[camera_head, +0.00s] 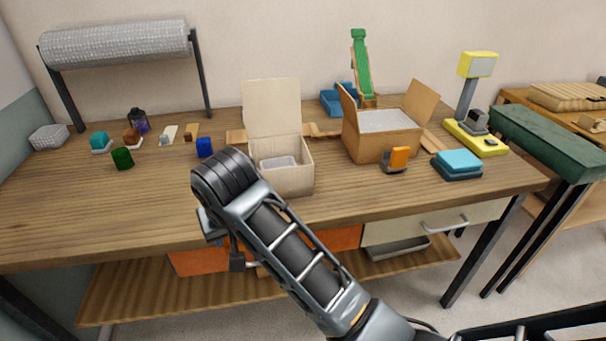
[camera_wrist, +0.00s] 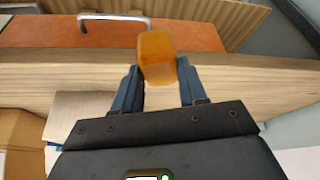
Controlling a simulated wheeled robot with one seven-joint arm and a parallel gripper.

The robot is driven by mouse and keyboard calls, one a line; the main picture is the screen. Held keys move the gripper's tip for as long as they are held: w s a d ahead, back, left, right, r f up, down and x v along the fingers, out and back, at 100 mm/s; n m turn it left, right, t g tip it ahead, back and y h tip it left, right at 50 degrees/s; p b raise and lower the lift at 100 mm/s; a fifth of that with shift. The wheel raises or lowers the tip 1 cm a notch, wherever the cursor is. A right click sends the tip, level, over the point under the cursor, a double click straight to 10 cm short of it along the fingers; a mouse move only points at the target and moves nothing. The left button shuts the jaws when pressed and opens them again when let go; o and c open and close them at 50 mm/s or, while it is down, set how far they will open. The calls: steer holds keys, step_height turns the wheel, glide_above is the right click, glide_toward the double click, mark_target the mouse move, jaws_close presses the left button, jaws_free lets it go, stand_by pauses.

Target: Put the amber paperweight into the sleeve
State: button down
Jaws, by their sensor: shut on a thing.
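The amber paperweight (camera_wrist: 157,57), a translucent orange block, is between the two fingers of my gripper (camera_wrist: 157,78) in the wrist view. My gripper is shut on it and holds it near the table's front edge. In the head view my gripper (camera_head: 237,262) hangs in front of that edge, partly hidden by my arm, and the paperweight cannot be seen. No thing is clearly recognisable as the sleeve. A cream box (camera_head: 293,179) with a raised lid and a pale insert stands just behind my arm.
An open cardboard box (camera_head: 378,145) stands right of the cream box. Near it are an orange block on a dark stand (camera_head: 397,160), blue stacked pads (camera_head: 457,164) and a yellow scale (camera_head: 478,136). Small coloured blocks lie at the left. The table's front left (camera_head: 90,215) is clear.

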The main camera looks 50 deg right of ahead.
steer(key=shift+s+d+r+p, duration=0.2)
steer(key=shift+r+p, duration=0.3)
steer(key=shift+r, duration=0.1)
steer(key=shift+w+a, duration=0.1)
steer(key=shift+w, duration=0.05)
steer(key=shift+f, duration=0.1)
